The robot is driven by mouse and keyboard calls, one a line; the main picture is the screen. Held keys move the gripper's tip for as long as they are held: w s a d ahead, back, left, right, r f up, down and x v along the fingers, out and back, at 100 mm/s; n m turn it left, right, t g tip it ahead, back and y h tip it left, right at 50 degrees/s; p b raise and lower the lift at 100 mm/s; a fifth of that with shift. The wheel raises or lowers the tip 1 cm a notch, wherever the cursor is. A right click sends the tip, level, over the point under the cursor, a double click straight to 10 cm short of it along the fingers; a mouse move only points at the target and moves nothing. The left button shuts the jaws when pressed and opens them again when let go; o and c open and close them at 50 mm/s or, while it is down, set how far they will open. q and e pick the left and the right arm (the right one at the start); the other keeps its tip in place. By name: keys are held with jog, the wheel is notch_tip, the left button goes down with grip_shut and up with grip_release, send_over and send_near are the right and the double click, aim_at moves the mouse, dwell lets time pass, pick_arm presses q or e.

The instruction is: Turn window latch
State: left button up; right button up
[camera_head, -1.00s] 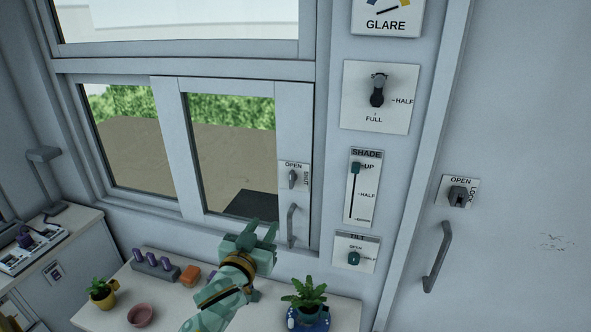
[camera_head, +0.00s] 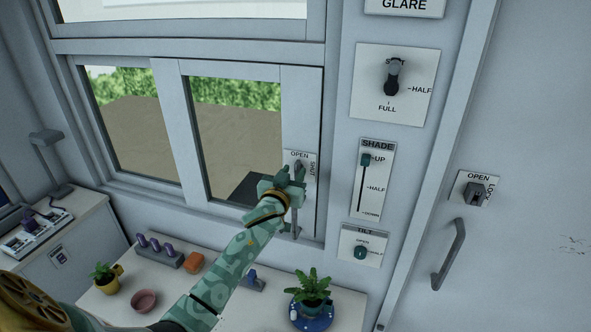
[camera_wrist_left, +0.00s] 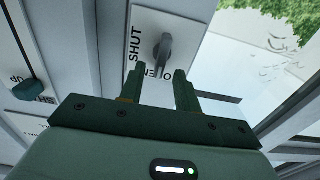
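The window latch (camera_head: 298,166) is a small grey lever on a white plate marked OPEN and SHUT, on the right frame of the sliding window. In the left wrist view the latch lever (camera_wrist_left: 163,47) stands just beyond my fingertips. My left gripper (camera_head: 289,175) is at the latch plate in the head view and partly covers it. In the left wrist view my left gripper (camera_wrist_left: 157,80) is open, its two fingers apart with nothing between them, and the lever is ahead of the gap. I cannot tell whether a fingertip touches the plate. My right gripper is not in view.
The window's pull handle (camera_head: 295,222) is just below my left gripper. The shade slider panel (camera_head: 374,180) and tilt knob (camera_head: 360,252) are to the right.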

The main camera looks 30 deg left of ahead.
pick_arm(q)
jog(key=shift+x, duration=1.2)
grip_shut()
jog(key=shift+d+m, duration=0.1)
jog(key=shift+m, duration=0.2)
jog(key=m, duration=0.3)
jog(key=shift+d+m, duration=0.2)
jog(key=shift+m, duration=0.2)
jog(key=m, duration=0.4)
jog(key=shift+w+d+f+p, duration=0.1)
jog(key=shift+d+f+p, duration=0.1)
jog(key=shift+d+p, duration=0.1)
jog(key=m, duration=0.5)
jog(key=shift+f, duration=0.25)
jog(key=shift+d+f+m, duration=0.1)
jog(key=shift+f+m, duration=0.05)
jog(key=shift+m, duration=1)
jog(key=shift+d+f+m, duration=0.1)
jog(key=shift+f+m, duration=0.05)
jog(key=shift+m, duration=1)
